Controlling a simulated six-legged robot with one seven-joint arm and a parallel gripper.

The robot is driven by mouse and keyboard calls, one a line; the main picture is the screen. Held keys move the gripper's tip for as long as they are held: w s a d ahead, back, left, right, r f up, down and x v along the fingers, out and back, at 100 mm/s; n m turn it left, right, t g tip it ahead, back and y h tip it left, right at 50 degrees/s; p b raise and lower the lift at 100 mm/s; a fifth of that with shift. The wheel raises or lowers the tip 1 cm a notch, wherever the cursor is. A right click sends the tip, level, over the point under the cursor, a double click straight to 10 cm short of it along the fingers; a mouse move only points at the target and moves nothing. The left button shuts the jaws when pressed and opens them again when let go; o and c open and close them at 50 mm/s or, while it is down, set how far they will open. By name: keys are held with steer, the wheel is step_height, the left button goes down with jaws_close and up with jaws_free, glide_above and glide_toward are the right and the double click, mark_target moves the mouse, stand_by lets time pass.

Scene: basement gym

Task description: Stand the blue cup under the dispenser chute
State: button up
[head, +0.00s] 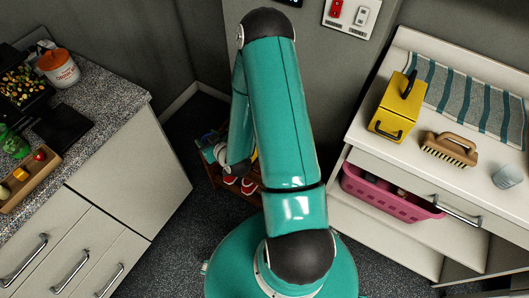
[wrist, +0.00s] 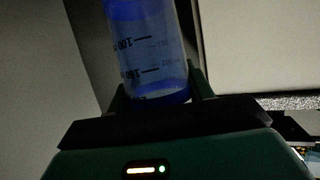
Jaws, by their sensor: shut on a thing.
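In the wrist view, my gripper (wrist: 157,88) is shut on a clear cup with blue bands and dark measuring marks, which I take for the blue cup (wrist: 148,50). One finger shows on each side of its near end, and its far end runs out of the top of the picture. In the head view my arm reaches down behind itself, low between the two counters; the gripper and cup cannot be made out clearly there. I cannot identify a dispenser chute in either view.
A wooden crate (head: 248,190) with red-and-white items stands on the floor by my arm. The left counter (head: 105,95) holds a wooden tray (head: 35,180) and an orange-white pot (head: 58,68). The right bench holds a yellow box (head: 393,110), brush (head: 450,148) and glass (head: 508,175); a pink basket (head: 385,198) sits below.

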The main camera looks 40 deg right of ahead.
steer(key=s+d+f+h, duration=0.1)
steer(key=s+d+f, duration=0.35)
steer(key=s, duration=0.45)
steer(key=s+d+f, duration=0.3)
steer(key=s+d, duration=0.3)
steer(key=s, duration=0.2)
steer(key=shift+m, duration=0.4)
steer(key=shift+w+d+f, duration=1.25)
steer(key=shift+d+f, duration=0.65)
steer(key=shift+f, duration=0.2)
steer(key=shift+w+d+f, duration=1.3)
steer(key=shift+d+f, duration=0.55)
steer(key=shift+f, duration=0.2)
steer(key=shift+w+d+f, duration=1.25)
steer(key=shift+d+f, duration=0.65)
steer(key=shift+f, duration=0.2)
steer(key=shift+f, duration=0.15)
steer(key=o, duration=0.9)
steer(key=shift+o, duration=0.2)
